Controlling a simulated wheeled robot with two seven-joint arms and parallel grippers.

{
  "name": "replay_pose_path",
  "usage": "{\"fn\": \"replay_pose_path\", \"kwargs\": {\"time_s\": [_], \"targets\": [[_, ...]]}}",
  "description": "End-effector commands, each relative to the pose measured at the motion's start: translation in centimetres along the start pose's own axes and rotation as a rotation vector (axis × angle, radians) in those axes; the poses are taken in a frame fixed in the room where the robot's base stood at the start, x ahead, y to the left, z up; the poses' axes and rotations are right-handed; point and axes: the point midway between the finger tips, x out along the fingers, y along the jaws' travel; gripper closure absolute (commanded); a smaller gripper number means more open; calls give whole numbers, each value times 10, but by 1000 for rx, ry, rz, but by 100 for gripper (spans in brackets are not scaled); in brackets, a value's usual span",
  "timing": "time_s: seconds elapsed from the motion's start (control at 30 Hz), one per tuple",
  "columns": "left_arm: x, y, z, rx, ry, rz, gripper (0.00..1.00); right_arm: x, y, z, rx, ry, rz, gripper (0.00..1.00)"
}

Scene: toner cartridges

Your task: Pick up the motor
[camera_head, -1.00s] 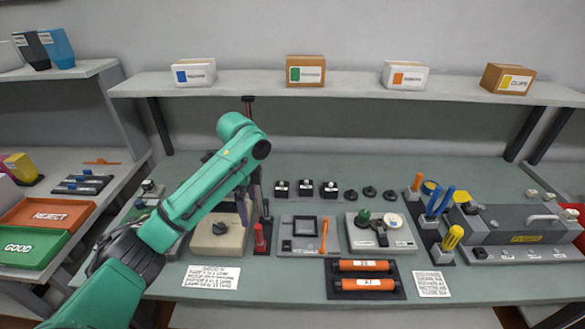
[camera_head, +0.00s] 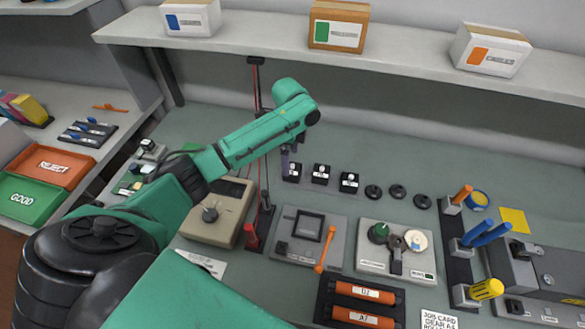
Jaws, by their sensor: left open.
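Three small black blocks stand in a row on the green bench mat: a left one (camera_head: 293,174), a middle one (camera_head: 321,174) and a right one (camera_head: 349,182). Each has a small pale part on it; they look like motors, but I cannot read a label. My left gripper (camera_head: 286,163) points down at the left block, just beside or above it. Its jaws are open and partly hidden by my green arm. I cannot tell whether it touches the block. My right gripper is out of view.
Flat black discs (camera_head: 397,191) lie right of the blocks. A beige tester box (camera_head: 222,215), a grey fixture (camera_head: 300,250) and a pale tray (camera_head: 372,262) stand in front. Orange rollers (camera_head: 362,318) lie nearest. A shelf with boxes (camera_head: 338,25) runs above.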

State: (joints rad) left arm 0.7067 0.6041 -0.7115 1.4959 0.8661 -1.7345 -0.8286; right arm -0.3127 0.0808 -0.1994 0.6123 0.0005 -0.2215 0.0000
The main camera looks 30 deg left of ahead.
Motion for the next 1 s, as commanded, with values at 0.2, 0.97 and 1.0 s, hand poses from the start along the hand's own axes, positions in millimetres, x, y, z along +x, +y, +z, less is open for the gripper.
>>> {"fn": "replay_pose_path", "kwargs": {"time_s": [0.2, 0.97, 1.0], "targets": [[31, 0, -3, -1, -1, 4, 0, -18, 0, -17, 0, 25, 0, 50], [56, -1, -3, 0, 0, -4, 91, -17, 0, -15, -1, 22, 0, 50], [56, -2, -3, 0, 0, -4, 91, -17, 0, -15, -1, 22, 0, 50]]}}
